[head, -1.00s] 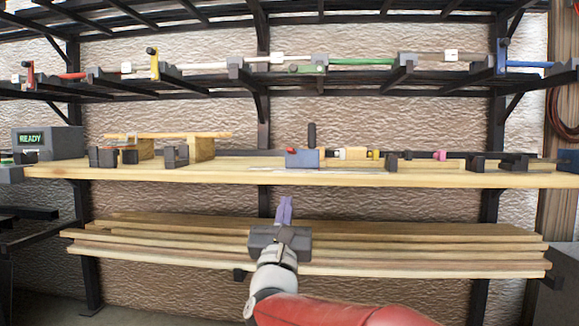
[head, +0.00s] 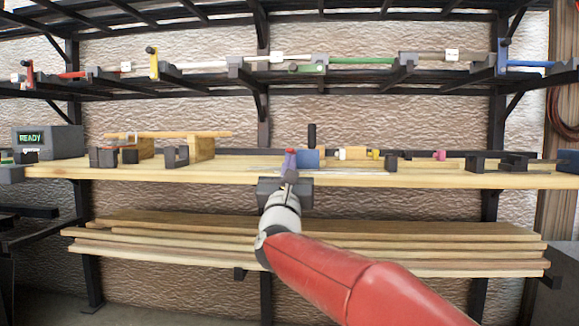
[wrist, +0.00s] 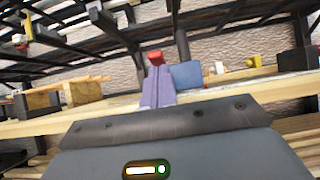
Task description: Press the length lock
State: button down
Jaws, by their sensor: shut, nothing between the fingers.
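A small red knob (head: 290,151) sits at the left end of a blue block (head: 309,159) on the wooden bench. It seems to be the length lock, though no label shows. In the wrist view the red knob (wrist: 155,57) appears right at my fingertips, with the blue block (wrist: 187,75) just right of it. My gripper (head: 289,160) has its purple fingers closed together, pointing at the knob with nothing between them. The fingers (wrist: 156,88) hide the knob's lower part and the block's left side. I cannot tell whether they touch the knob.
A black upright handle (head: 311,134) stands behind the block. A display (head: 47,140) reading READY is at the left. Stacked laths (head: 400,240) lie below the bench.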

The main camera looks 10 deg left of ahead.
aim_at(290, 149)
jog(key=shift+r, duration=0.1)
jog(key=shift+s+r+g+p, duration=0.1)
jog(key=shift+r+g+p, duration=0.15)
jog(key=shift+p, duration=0.25)
jog(key=shift+g, duration=0.25)
notch_tip(290, 149, up, 3)
jog(key=g+p, duration=0.2)
jog(key=p, duration=0.3)
jog(key=shift+s+f, duration=0.15)
jog(key=shift+w+r+g+p, duration=0.3)
jog(key=shift+r+g+p, duration=0.45)
jog(key=shift+p, duration=0.8)
jog(key=shift+w+r+g+p, duration=0.25)
jog(key=shift+r+g+p, duration=0.5)
jog(key=shift+p, duration=0.75)
jog(key=shift+w+r, duration=0.8)
jog(key=shift+r, duration=0.05)
